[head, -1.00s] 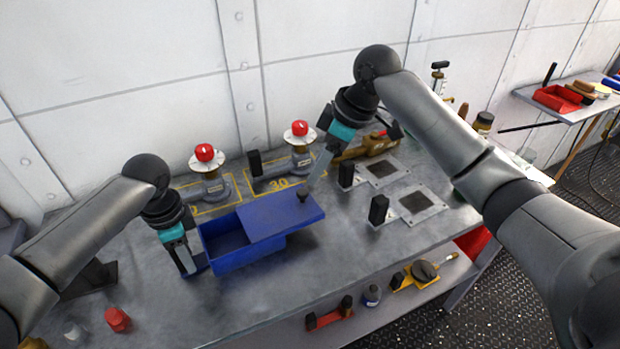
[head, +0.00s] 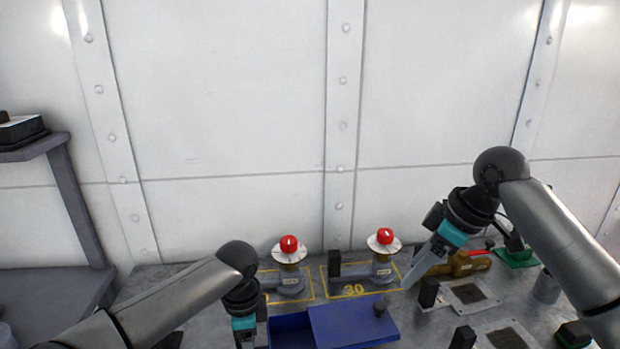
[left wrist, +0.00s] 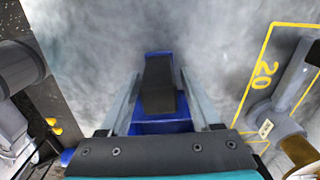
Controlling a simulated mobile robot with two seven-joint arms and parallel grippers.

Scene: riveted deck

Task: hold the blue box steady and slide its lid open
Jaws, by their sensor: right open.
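The blue box (head: 290,336) sits on the metal bench at the bottom of the head view, its front cut off. Its blue lid (head: 345,322) is slid to the right, uncovering the left part of the inside. My left gripper (head: 245,334) is at the box's left end. In the left wrist view its fingers stand either side of a black handle (left wrist: 160,85) on a blue part, with small gaps showing.
Two red-topped valves (head: 289,250) (head: 383,243) stand behind the box in yellow outlines. A brown tool (head: 460,263) lies behind my right gripper, and black-handled plates (head: 468,294) are at right. A grey shelf (head: 50,285) is at far left, the riveted wall behind.

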